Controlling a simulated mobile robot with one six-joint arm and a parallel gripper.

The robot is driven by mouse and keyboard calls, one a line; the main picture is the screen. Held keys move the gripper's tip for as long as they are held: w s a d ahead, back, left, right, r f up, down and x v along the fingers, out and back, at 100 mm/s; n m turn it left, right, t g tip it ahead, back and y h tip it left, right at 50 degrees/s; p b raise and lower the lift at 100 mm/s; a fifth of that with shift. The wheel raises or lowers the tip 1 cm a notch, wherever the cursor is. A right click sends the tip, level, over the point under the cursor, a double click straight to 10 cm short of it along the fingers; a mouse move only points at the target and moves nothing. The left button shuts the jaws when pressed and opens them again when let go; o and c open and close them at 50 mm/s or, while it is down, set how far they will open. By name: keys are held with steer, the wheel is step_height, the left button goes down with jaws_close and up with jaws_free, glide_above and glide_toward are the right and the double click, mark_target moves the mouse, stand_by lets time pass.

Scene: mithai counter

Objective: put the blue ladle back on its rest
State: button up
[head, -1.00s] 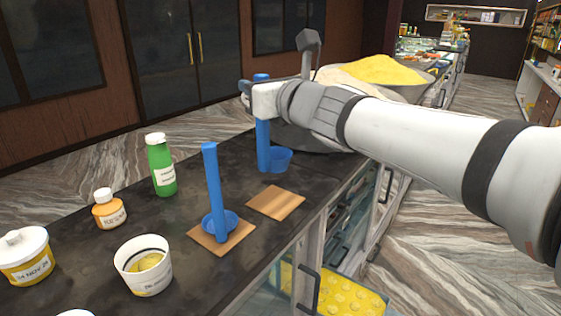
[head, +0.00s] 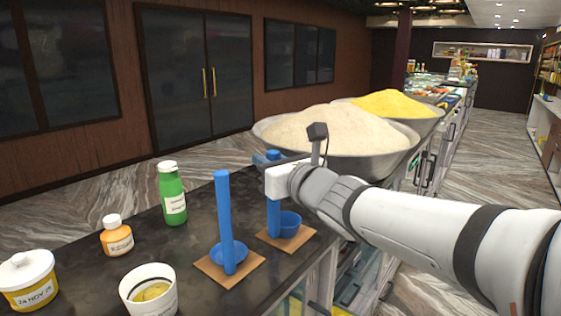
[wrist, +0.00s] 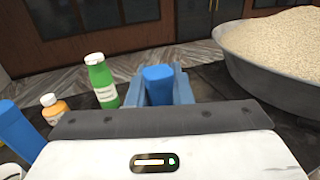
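A blue ladle (head: 273,220) is upright in my gripper (head: 274,168), its bowl low over the right wooden rest (head: 272,243). Whether the bowl touches the rest or hovers just above it, I cannot tell. In the wrist view the ladle's handle top (wrist: 158,86) sits between the two blue fingers, which look closed on it. A second blue ladle (head: 224,205) stands upright on the left wooden rest (head: 212,267), apart from my gripper.
A green bottle (head: 173,195), an orange jar (head: 117,240), a white lidded tub (head: 28,285) and an open white cup (head: 140,300) stand to the left. A large bowl of pale grain (head: 345,135) stands close behind my gripper.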

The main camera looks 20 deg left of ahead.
steer(key=o, duration=0.5)
steer(key=shift+c, duration=0.2)
steer(key=shift+s+d, duration=0.1)
steer(key=shift+d, duration=0.15)
steer(key=v, duration=1.1)
steer(key=shift+s+d+b, duration=0.2)
steer(key=shift+b, duration=0.15)
